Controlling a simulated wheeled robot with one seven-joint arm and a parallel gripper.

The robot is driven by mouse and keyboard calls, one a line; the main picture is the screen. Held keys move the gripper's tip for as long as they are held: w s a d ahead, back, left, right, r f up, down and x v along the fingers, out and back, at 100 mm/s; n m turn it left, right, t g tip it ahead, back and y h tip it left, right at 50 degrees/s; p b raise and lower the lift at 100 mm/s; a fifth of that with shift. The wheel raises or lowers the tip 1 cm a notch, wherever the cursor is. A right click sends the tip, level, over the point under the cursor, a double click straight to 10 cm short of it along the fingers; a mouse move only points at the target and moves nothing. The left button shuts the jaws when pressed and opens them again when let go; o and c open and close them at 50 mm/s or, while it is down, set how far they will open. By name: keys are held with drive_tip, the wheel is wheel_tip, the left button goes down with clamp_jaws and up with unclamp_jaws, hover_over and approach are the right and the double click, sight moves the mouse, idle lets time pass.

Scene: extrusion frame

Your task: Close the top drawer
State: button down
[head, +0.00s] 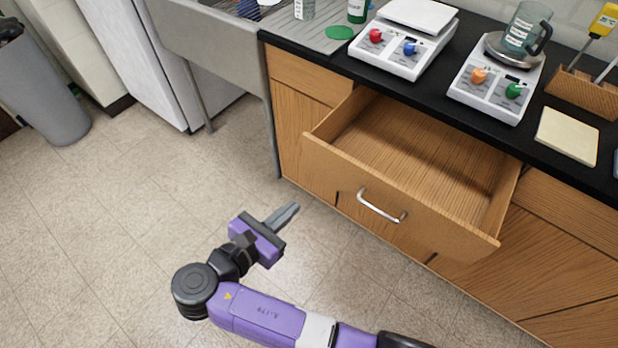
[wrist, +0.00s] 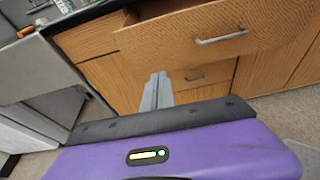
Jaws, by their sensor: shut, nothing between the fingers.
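The top drawer (head: 385,185) is wooden, pulled well out from under the black counter, and looks empty inside. Its silver bar handle (head: 381,206) is on the front panel. The drawer front (wrist: 215,45) and its handle (wrist: 221,37) also show in the wrist view, at the upper right. My gripper (head: 288,213) is shut and empty, to the left of the drawer front and apart from it, over the floor. In the wrist view its fingers (wrist: 157,90) are together and point toward the cabinet, below and left of the handle.
A lower drawer with a handle (wrist: 194,77) shows in the wrist view. On the counter stand two white devices with knobs (head: 403,38) (head: 495,78), a glass jug (head: 522,28) and a pale pad (head: 567,137). A grey sink (head: 215,45) is at the left. The floor (head: 130,220) is clear.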

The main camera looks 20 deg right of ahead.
approach(332, 172)
drive_tip(key=x, duration=0.4)
drive_tip(key=shift+w+d+f+p, duration=0.15)
drive_tip(key=shift+d+f+p, duration=0.1)
drive_tip(key=shift+f+p, duration=0.15)
drive_tip(key=shift+w+d, duration=0.55)
drive_tip(key=shift+d, duration=0.1)
drive_tip(key=shift+d, duration=0.1)
drive_tip(key=w+d, duration=0.5)
drive_tip(key=d, duration=0.2)
drive_tip(key=w+d+b, duration=0.1)
drive_tip(key=w+d, duration=0.4)
drive_tip(key=d, duration=0.2)
drive_tip(key=w+d+b, duration=0.1)
drive_tip(key=w+d, duration=0.4)
drive_tip(key=d, duration=0.2)
drive_tip(key=shift+w+d, duration=0.1)
drive_tip(key=shift+w, duration=0.15)
drive_tip(key=shift+w+d, duration=0.15)
drive_tip(key=shift+d, duration=0.05)
drive_tip(key=shift+d+r, duration=0.15)
drive_tip(key=shift+r, duration=0.05)
